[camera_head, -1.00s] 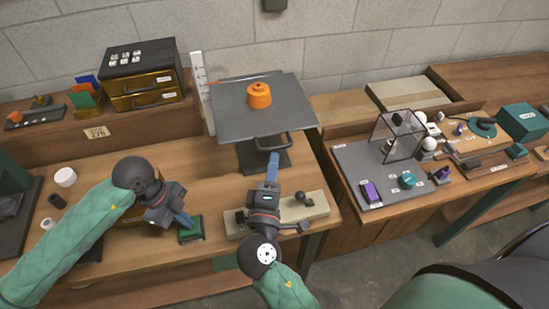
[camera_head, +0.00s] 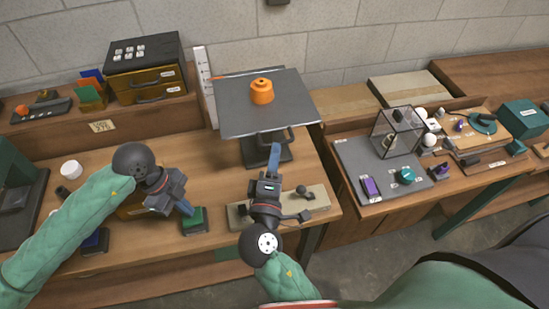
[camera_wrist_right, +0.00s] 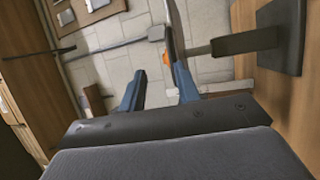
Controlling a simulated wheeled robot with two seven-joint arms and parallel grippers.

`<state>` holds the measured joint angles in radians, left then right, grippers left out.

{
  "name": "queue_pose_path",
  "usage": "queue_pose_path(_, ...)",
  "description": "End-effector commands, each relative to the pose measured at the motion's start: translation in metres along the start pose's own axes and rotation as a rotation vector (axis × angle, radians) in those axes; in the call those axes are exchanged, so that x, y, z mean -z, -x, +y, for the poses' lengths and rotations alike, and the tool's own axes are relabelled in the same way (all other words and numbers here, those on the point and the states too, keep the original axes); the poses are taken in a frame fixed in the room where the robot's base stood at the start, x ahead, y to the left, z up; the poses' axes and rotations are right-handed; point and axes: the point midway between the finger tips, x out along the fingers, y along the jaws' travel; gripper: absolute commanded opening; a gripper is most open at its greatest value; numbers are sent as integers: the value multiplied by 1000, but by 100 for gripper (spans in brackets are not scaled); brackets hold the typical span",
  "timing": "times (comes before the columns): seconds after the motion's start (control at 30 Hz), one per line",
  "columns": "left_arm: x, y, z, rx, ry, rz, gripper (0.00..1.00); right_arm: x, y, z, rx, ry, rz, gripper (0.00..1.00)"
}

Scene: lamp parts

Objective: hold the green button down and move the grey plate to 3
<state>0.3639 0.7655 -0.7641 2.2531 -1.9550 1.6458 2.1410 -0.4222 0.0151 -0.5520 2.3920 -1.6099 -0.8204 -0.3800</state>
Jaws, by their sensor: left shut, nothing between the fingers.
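The grey plate (camera_head: 240,112) is a flat platform on a dark stand, with a handle (camera_head: 291,137) at its front edge. An upright white scale (camera_head: 203,85) stands at its back left; its numbers are too small to read. My right gripper (camera_head: 274,150) is just in front of the handle, below the plate. In the right wrist view its two blue fingers (camera_wrist_right: 160,90) are apart, with nothing clearly between them. My left gripper (camera_head: 187,209) is shut, its tip at the green button (camera_head: 195,222). I cannot tell whether the button is pressed.
An orange weight-like piece (camera_head: 262,91) sits on the plate. A pale board with dark knobs (camera_head: 315,199) lies under my right wrist. A drawer box (camera_head: 145,65) stands back left. A grey mat with a clear box (camera_head: 395,135) is to the right.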

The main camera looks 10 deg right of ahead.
Motion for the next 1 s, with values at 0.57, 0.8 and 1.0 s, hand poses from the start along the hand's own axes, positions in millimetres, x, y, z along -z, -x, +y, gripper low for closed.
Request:
queue_pose_path(0.57,15,36,-1,3,-1,0,0,2,-4,26,0,0,0,32)
queue_pose_path(0.8,15,36,-1,2,-1,0,0,2,-4,25,0,0,0,32)
queue_pose_path(1.0,15,36,-1,2,-1,0,0,2,-4,25,0,0,0,32)
